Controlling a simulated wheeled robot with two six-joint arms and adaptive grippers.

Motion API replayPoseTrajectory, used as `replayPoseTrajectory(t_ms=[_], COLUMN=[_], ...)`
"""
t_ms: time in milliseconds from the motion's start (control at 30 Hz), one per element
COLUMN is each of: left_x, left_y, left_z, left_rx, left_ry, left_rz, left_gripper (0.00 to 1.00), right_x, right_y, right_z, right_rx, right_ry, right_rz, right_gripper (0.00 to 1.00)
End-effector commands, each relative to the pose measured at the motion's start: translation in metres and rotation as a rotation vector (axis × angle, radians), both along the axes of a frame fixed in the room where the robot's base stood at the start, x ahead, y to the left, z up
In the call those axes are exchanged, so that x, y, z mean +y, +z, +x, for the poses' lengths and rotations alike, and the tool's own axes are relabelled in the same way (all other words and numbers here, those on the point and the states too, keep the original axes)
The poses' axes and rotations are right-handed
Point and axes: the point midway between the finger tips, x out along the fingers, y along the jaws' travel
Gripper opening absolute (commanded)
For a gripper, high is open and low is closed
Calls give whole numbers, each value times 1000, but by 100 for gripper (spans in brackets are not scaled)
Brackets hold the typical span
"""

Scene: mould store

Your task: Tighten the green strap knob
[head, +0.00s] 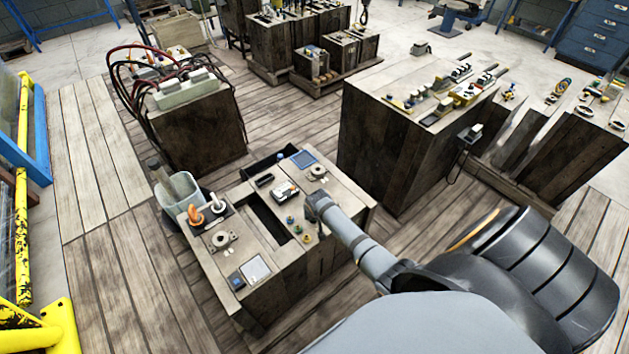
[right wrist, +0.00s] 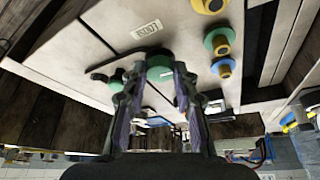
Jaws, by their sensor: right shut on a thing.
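In the right wrist view a green knob (right wrist: 160,72) sits between the two fingers of my right gripper (right wrist: 158,76), which is shut on it. A smaller green piece (right wrist: 117,78) and a dark curved part lie just left of the fingers. In the head view my right gripper (head: 316,206) reaches down onto the right part of the wooden bench (head: 262,238), and it hides the knob there. My left gripper is in neither view.
Several coloured knobs stand beside the gripper, including a yellow one (right wrist: 209,5) and a teal one with an orange middle (right wrist: 217,39). A label (right wrist: 146,29) is on the bench top. Orange-handled tools (head: 195,214) and a grey bin (head: 178,190) are at the bench's left.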

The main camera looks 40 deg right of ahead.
Motion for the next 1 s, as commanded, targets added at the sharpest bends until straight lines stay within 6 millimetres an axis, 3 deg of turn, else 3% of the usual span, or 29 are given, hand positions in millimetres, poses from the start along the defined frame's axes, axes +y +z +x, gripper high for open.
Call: replayPoseTrajectory(t_ms=[367, 1000], left_x=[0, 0], left_y=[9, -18], left_z=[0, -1], left_rx=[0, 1], left_ry=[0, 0], left_rz=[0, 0], left_gripper=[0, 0], right_x=[3, 4], right_y=[0, -3], right_z=[3, 8], right_rx=[-2, -2], right_ry=[-356, -965], right_rz=[1, 0], right_gripper=[0, 0])
